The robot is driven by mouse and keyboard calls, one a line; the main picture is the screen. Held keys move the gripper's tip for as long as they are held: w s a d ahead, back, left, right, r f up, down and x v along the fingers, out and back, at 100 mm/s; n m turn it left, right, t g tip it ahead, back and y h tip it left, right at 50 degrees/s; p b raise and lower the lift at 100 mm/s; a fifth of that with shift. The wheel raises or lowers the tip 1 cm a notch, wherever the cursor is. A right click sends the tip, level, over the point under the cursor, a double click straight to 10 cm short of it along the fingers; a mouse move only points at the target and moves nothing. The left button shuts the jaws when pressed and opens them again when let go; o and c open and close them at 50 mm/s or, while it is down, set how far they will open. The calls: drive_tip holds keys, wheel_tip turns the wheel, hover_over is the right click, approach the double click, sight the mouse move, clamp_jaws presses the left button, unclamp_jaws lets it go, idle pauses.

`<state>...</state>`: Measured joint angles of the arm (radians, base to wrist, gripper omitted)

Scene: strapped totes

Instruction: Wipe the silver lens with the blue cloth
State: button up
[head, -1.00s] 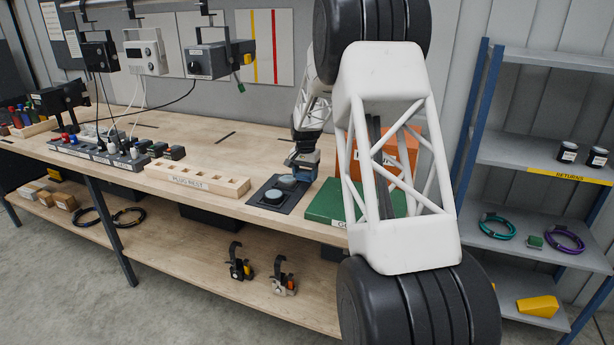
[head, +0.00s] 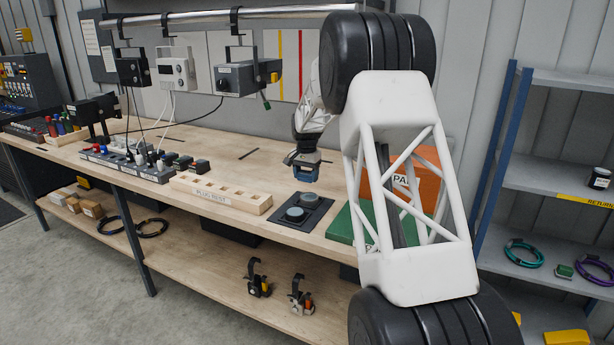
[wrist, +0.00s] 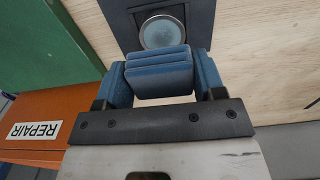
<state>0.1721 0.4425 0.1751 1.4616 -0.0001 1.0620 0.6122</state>
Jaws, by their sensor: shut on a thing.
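My gripper (wrist: 163,82) is shut on a blue folded cloth (wrist: 160,72), which sits between its blue finger pads. In the head view my gripper (head: 305,174) hangs a little above and behind a dark mat (head: 283,221). Two round lenses lie on the mat, a nearer one (head: 294,214) and a farther one (head: 309,200). In the wrist view a pale round lens with a silvery rim (wrist: 162,33) shows just beyond the cloth, apart from it. I cannot tell which of the two it is; the other is not visible there.
A green box (head: 344,224) and an orange box labelled REPAIR (wrist: 35,125) stand right of the mat. A wooden plug rest (head: 221,193) stands to its left. Instruments hang from a rail (head: 230,17) above the bench.

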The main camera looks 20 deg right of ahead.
sight(306, 199)
drive_tip(key=shift+f, duration=3.45)
drive_tip(key=shift+w+d+f, duration=0.4)
drive_tip(key=shift+f, duration=0.05)
drive_tip(key=shift+c, duration=0.2)
drive_tip(key=shift+w+d, duration=0.45)
drive_tip(key=shift+w+d+f, duration=0.15)
drive_tip(key=shift+f, duration=0.05)
drive_tip(key=shift+w+d, duration=0.45)
drive_tip(key=shift+d, duration=0.05)
drive_tip(key=shift+s+a+r, duration=0.1)
drive_tip(key=shift+a+r, duration=0.05)
drive_tip(key=shift+r, duration=0.05)
drive_tip(key=shift+s+a+f, duration=0.15)
drive_tip(key=shift+f, duration=0.05)
drive_tip(key=shift+s+a+r, duration=0.15)
drive_tip(key=shift+s+a, duration=0.1)
drive_tip(key=shift+a, duration=0.05)
drive_tip(key=shift+s+a+f, duration=0.1)
drive_tip(key=shift+s+f, duration=0.05)
drive_tip(key=shift+f, duration=0.05)
drive_tip(key=shift+s+a+r, duration=0.25)
drive_tip(key=shift+s+a, duration=0.55)
drive_tip(key=shift+r, duration=3.95)
